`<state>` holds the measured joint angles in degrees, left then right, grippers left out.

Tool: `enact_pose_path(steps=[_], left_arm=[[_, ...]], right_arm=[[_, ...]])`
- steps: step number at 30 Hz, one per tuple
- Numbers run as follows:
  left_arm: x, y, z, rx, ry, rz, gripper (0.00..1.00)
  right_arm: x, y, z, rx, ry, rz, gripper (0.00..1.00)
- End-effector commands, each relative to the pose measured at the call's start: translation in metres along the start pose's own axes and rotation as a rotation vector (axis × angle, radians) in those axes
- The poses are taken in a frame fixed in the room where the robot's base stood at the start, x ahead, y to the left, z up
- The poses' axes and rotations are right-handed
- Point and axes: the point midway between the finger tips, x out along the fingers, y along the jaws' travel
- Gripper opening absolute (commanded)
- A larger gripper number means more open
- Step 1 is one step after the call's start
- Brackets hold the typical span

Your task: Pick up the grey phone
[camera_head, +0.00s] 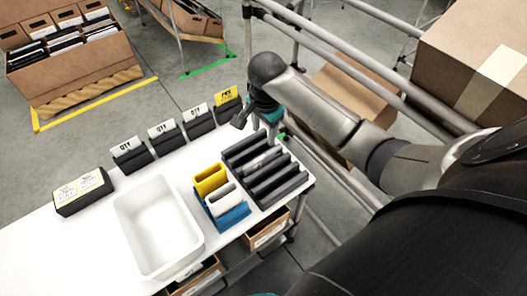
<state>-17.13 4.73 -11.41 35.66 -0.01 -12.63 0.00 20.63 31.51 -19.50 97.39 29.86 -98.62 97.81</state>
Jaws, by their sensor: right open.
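A black slotted rack (283,190) stands at the right end of the white table. A slim grey item (262,160) lies in one of its slots; it looks like the grey phone, but it is small and I cannot be sure. My right gripper (257,121) is open above the far end of the rack, apart from the grey item. Its fingers are small in the picture and partly overlap the things behind them. My left gripper is not in view.
A white bin (123,205) and yellow (209,177), white (219,203) and blue (240,213) holders stand left of the rack. Several black card holders (165,142) line the far edge. A black labelled box (84,191) is further left. Metal rails (330,60) run behind my right arm.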

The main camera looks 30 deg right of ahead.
Motion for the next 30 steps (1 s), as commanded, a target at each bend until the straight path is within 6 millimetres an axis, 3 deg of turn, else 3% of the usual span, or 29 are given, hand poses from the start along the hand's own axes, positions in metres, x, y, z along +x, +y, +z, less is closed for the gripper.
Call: enact_pose_path(steps=[5,15,25,30], left_arm=[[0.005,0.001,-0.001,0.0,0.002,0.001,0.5],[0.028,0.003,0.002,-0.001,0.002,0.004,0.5],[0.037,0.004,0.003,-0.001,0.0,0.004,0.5],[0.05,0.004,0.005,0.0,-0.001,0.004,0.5]], right_arm=[[0.009,-0.004,-0.009,0.069,0.006,0.009,0.57],[0.079,-0.003,-0.008,0.068,0.006,0.009,0.57],[0.106,-0.003,-0.008,0.066,0.005,0.006,0.57],[0.134,0.001,-0.005,0.066,0.005,0.007,0.57]])
